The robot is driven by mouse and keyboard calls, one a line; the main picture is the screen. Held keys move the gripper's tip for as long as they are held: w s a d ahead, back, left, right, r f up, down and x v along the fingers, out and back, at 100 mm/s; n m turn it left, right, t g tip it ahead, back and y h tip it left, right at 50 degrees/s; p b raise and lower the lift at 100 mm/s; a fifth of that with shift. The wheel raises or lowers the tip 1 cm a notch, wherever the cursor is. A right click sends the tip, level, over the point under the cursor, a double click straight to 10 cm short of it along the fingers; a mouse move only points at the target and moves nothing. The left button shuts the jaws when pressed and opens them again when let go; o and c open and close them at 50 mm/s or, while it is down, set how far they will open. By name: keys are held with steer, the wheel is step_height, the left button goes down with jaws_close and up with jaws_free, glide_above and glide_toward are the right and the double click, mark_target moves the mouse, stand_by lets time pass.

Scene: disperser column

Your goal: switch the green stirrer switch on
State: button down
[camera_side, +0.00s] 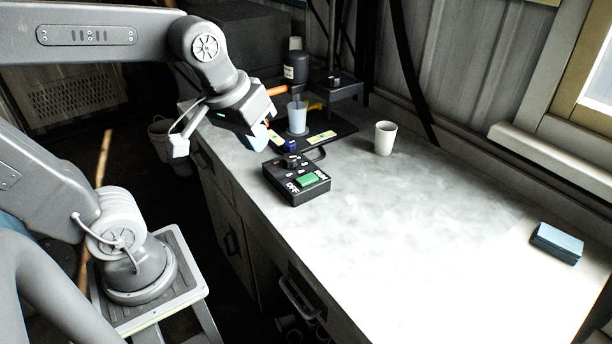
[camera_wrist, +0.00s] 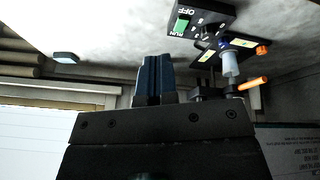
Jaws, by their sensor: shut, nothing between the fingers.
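The green stirrer switch (camera_side: 307,181) sits on top of a black control box (camera_side: 295,198) near the bench's front edge. White "OFF" and "RUN" lettering lies on either side of it. I cannot tell which way the switch is pressed. In the wrist view the green switch (camera_wrist: 182,24) and the control box (camera_wrist: 218,20) show near the top, beyond my fingertips. My gripper (camera_side: 263,142) is shut and empty, in the air to the upper left of the box in the side view, apart from it. Its dark blue fingers (camera_wrist: 154,78) are together in the wrist view.
Behind the box stands the disperser base (camera_side: 340,130) with a pale cup (camera_side: 297,117) and a dark motor (camera_side: 296,68). A white cup (camera_side: 385,138) stands to its right. A blue block (camera_side: 557,243) lies far right. The bench between is clear.

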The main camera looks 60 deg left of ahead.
steer(key=w+a+n+g, duration=0.2)
steer(key=w+a+n, duration=0.1)
steer(key=w+n, duration=0.35)
steer(key=n+g, duration=0.2)
steer(key=n, duration=0.5)
glide_above(302, 179)
step_height(302, 179, down, 4)
step_height(302, 179, down, 14)
steer(key=shift+r, duration=0.1)
